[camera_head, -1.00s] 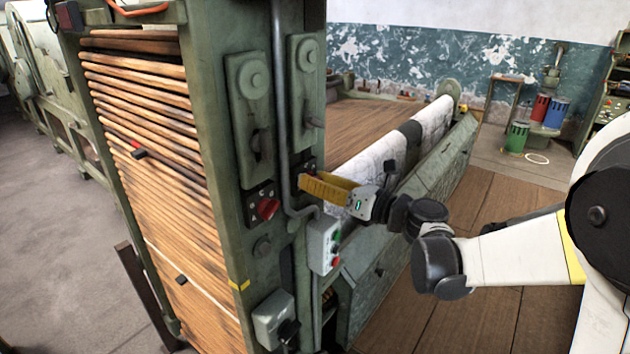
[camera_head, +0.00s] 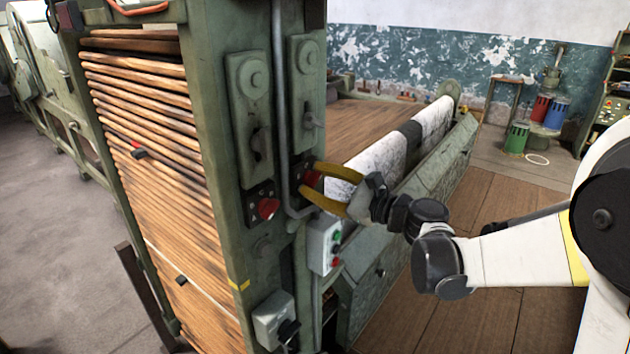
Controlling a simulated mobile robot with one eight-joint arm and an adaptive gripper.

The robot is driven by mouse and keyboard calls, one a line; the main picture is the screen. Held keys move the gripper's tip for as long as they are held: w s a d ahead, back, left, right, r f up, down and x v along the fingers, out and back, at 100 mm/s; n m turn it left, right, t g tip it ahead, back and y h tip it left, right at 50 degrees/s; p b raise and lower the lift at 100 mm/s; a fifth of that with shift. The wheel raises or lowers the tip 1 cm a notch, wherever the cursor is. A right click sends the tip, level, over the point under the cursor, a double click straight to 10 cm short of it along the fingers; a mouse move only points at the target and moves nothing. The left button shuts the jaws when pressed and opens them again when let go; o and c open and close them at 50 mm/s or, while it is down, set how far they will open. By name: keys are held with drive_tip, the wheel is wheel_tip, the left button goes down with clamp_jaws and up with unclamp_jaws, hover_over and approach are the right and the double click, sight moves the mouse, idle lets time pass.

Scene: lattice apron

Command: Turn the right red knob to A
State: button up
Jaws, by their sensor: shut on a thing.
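The right red knob (camera_head: 312,178) sits on a small dark plate on the narrow face of the green machine frame, right of a grey vertical pipe. My gripper (camera_head: 309,181) reaches it from the right. Its two yellow fingers lie one above and one below the knob, shut on it. The fingers hide part of the knob and its plate, and the letter marks are too small to read. The left red knob (camera_head: 268,208) is on its own dark plate, left of the pipe and apart from my gripper.
A grey button box (camera_head: 324,245) with green and red buttons is just below my gripper. The grey pipe (camera_head: 281,110) runs close to the left of the fingers. A white roll (camera_head: 372,165) lies behind the gripper. Wooden floor on the right is clear.

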drive_tip(key=n, duration=0.4)
drive_tip(key=shift+n, duration=0.3)
drive_tip(key=n, duration=0.4)
drive_tip(key=shift+n, duration=0.3)
drive_tip(key=n, duration=1.2)
drive_tip(key=shift+n, duration=0.3)
drive_tip(key=n, duration=0.9)
drive_tip(key=shift+n, duration=2)
